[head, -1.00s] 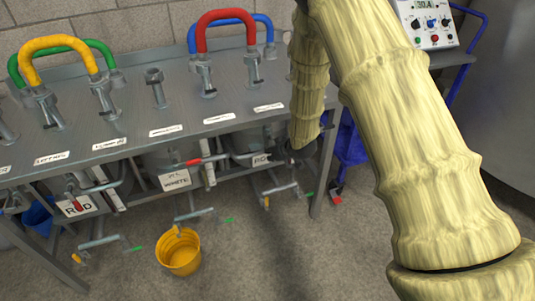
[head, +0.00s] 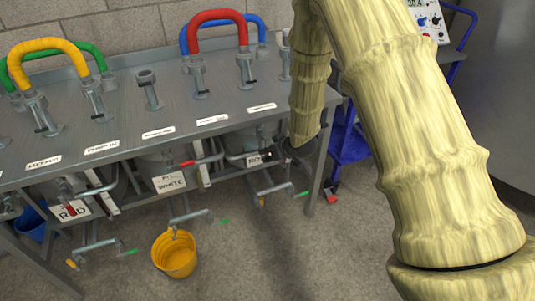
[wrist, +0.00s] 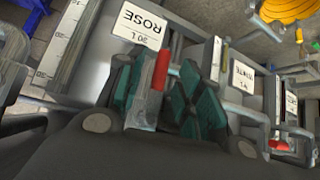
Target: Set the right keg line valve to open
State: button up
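The right keg, labelled ROSE (head: 254,161), stands under the right end of the metal bench. My gripper (head: 284,156) is low beside it, partly hidden behind my arm. In the wrist view the ROSE label (wrist: 142,24) is at the upper left. The right keg line valve's red lever (wrist: 161,68) lies between the teal-padded fingers of my gripper (wrist: 160,85). The fingers look apart around it; whether a pad touches it is unclear. In the head view my gripper hides this lever. Below, a pipe shows a yellow end (head: 262,201) and a green end (head: 304,194).
The WHITE keg (head: 170,182) with its red lever (head: 187,163) stands to the left, then the RED keg (head: 72,211). A yellow bucket (head: 175,255) is on the floor. A blue cart (head: 348,145) stands right of the bench. The bench edge (head: 225,126) runs above.

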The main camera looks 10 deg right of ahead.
jog(key=v, duration=0.8)
jog(key=shift+s+r, duration=0.2)
jog(key=shift+r, duration=0.05)
jog(key=s+f+m+g+h, duration=0.25)
jog(key=s+f+g, duration=0.25)
jog(key=s+f, duration=1.95)
jog(key=s+f+m+g, duration=0.2)
jog(key=s+g, duration=0.2)
jog(key=s, duration=1.5)
notch_tip(320, 180, up, 14)
jog(key=p, duration=1.5)
jog(key=shift+d, duration=0.4)
jog(key=shift+h, duration=0.25)
